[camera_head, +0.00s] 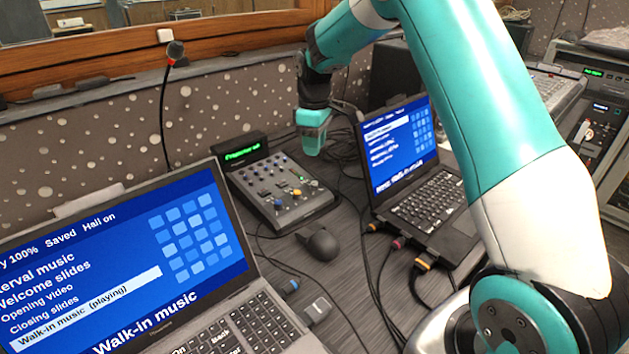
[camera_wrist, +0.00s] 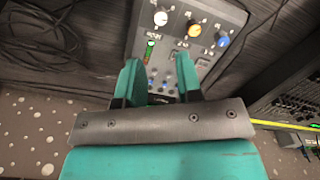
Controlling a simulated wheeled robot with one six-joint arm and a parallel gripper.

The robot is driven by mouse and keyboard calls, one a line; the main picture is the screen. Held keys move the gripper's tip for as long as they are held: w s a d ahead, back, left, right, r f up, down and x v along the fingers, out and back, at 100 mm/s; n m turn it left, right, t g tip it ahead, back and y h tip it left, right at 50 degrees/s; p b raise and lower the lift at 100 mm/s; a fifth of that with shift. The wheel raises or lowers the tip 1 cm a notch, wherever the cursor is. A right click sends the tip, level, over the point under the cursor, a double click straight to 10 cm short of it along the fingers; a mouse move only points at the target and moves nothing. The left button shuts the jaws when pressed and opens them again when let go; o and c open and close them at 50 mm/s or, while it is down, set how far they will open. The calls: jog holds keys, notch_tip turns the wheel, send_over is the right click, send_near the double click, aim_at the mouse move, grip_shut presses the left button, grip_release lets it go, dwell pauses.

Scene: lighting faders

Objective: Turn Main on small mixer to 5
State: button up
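The small mixer (camera_head: 283,190) is a grey panel with rows of small knobs, lying on the desk between the two laptops. In the wrist view the mixer (camera_wrist: 210,18) shows a white knob (camera_wrist: 161,17), an orange knob (camera_wrist: 194,29) and a blue knob (camera_wrist: 223,40), with a lit level meter (camera_wrist: 150,50). Its labels are too blurred to read, so I cannot tell which control is Main. My gripper (camera_head: 312,148) hangs over the back right part of the mixer, pointing down. In the wrist view my gripper (camera_wrist: 159,78) has its fingers apart, with nothing seen held.
A display box with green text (camera_head: 243,150) stands behind the mixer. A black mouse (camera_head: 319,243) sits in front of it. Laptops stand at left (camera_head: 150,270) and right (camera_head: 420,185). Cables cross the desk.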

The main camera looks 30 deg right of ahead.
aim_at(314, 182)
notch_tip(314, 182, down, 11)
jog(key=shift+f, duration=0.1)
dwell(0.3)
grip_shut()
